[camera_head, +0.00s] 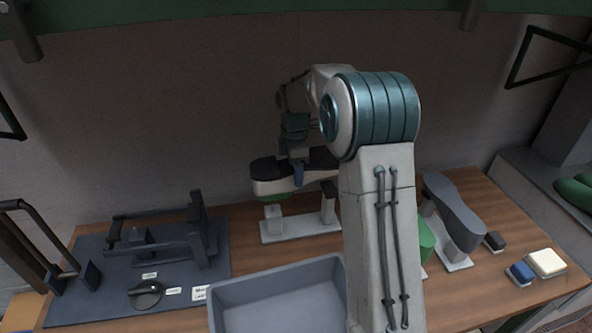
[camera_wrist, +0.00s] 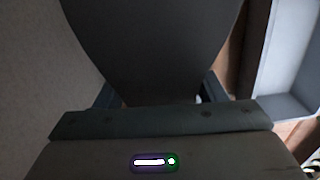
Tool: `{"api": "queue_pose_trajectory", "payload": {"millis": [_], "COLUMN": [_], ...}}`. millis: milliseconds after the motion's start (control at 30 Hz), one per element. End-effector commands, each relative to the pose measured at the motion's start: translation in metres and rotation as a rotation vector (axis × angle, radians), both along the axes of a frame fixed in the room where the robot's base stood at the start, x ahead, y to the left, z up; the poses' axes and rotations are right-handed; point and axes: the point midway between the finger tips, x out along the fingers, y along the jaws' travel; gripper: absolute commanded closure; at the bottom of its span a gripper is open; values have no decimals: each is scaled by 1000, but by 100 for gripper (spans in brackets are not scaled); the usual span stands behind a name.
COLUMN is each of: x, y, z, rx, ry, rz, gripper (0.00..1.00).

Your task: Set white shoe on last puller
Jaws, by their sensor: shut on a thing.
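The white shoe (camera_head: 272,187), with a pale side and dark top, is at the back middle of the bench, above a pale stand (camera_head: 300,228). Green shows under its left end. I cannot tell whether it rests on the stand. My gripper (camera_head: 298,176) points down and is shut on the shoe; my arm hides the shoe's right part. In the wrist view a large dark surface of the held shoe (camera_wrist: 150,45) fills the space between the fingers (camera_wrist: 160,95). The last puller (camera_head: 160,240), a black frame with an upright post, stands on a dark mat at the left.
A grey open bin (camera_head: 275,279) is at the front middle. A dark grey shoe form (camera_head: 453,212) stands on another stand at the right, by a green one (camera_head: 427,240). A black knob (camera_head: 146,294) and small labels lie on the mat (camera_head: 85,308). Small blocks (camera_head: 546,262) lie far right.

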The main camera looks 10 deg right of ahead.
Motion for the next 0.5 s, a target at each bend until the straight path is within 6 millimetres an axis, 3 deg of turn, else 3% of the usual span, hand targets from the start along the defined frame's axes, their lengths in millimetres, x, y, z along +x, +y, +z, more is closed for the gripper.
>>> {"api": "queue_pose_trajectory", "payload": {"millis": [33,500], "x": [1,1], "y": [0,-1], "z": [9,41], "rx": [0,-1], "ry": [-5,-5], "rz": [0,-1], "gripper": [77,77]}}
